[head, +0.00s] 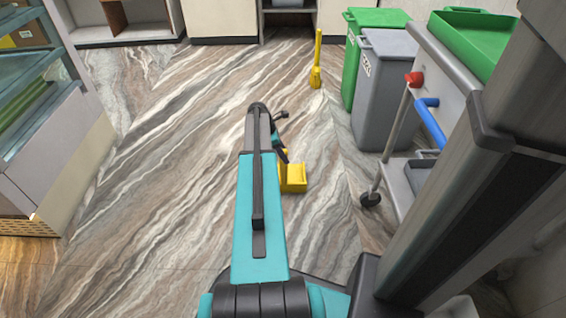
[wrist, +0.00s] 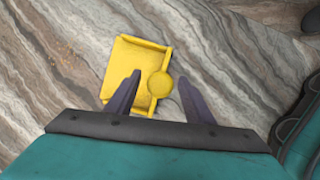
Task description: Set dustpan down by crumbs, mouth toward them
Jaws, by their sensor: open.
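The yellow dustpan (head: 296,179) sits on the marbled floor just beyond my arm in the head view. In the wrist view the dustpan (wrist: 132,68) has its raised back edge and round handle top on the right, and its open side faces left. Faint orange specks, apparently the crumbs (wrist: 66,58), lie on the floor to the left of that open side. My gripper (wrist: 158,84) is open, with one dark finger on each side of the round handle top; I cannot tell whether either touches it. In the head view my gripper (head: 285,156) is partly hidden by my arm.
A yellow long-handled tool (head: 316,68) stands upright farther back. Green (head: 370,20) and grey (head: 392,90) bins and a wheeled cart (head: 440,70) are at the right. A glass-shelved counter (head: 55,150) is at the left. The floor between is clear.

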